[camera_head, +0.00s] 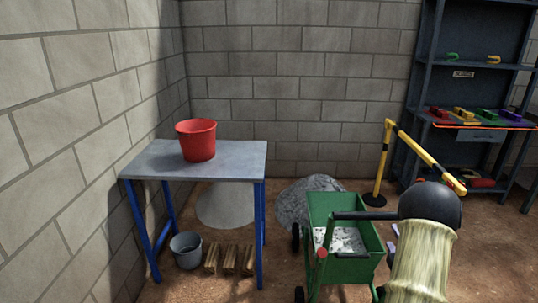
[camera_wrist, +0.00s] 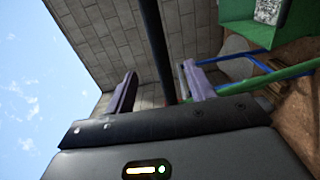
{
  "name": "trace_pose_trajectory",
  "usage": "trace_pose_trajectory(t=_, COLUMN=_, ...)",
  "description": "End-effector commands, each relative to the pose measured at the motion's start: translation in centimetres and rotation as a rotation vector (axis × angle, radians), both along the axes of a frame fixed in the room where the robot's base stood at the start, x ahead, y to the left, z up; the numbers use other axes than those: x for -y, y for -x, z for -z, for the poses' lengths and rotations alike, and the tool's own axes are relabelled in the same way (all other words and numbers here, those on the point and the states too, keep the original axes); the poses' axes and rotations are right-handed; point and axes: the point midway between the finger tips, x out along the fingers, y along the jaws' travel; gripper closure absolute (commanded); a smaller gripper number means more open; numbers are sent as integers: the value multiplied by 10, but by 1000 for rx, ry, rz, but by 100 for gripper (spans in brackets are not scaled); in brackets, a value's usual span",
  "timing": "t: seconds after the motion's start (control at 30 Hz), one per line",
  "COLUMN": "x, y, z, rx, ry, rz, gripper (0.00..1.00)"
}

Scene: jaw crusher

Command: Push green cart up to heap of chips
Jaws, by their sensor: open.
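The green cart (camera_head: 375,240) stands upright on the floor at the lower middle right of the head view, with pale grey chips (camera_head: 345,240) in its tray. A dark bar (camera_head: 362,215), apparently the cart's handle, crosses above it. The grey heap of chips (camera_head: 296,202) lies just behind the cart, which partly hides it. I cannot tell whether they touch. My gripper (camera_wrist: 160,82) is open, with the dark bar running between its purple fingers in the wrist view. I cannot tell whether they touch it. My arm hides the bar's right end in the head view.
A blue-legged table (camera_head: 150,165) with a red bucket (camera_head: 197,140) stands left. Beneath it are a grey bucket (camera_head: 186,250) and wooden blocks (camera_head: 229,260). A pale heap (camera_head: 225,205) lies behind. A yellow-black barrier (camera_head: 383,165) and shelving (camera_head: 425,90) stand right.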

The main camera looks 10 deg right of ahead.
Motion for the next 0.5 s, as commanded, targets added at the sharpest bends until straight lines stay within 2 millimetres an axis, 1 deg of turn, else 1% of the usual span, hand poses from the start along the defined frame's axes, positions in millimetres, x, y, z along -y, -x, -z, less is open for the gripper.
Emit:
trace_pose_trajectory(t=0.07, x=-3, y=-3, z=-2, rx=-9, ry=-19, rz=3, gripper=45)
trace_pose_trajectory(t=0.17, x=-13, y=-11, z=-5, rx=-39, ry=-82, rz=14, gripper=45)
trace_pose_trajectory(t=0.27, x=-32, y=-21, z=-7, rx=-90, ry=-194, rz=36, gripper=45)
trace_pose_trajectory(t=0.4, x=-67, y=-31, z=-9, rx=-178, ry=-387, rz=88, gripper=45)
trace_pose_trajectory(t=0.47, x=-84, y=-31, z=-10, rx=-218, ry=-471, rz=114, gripper=45)
trace_pose_trajectory(t=0.5, x=-95, y=-31, z=-10, rx=-243, ry=-526, rz=132, gripper=45)
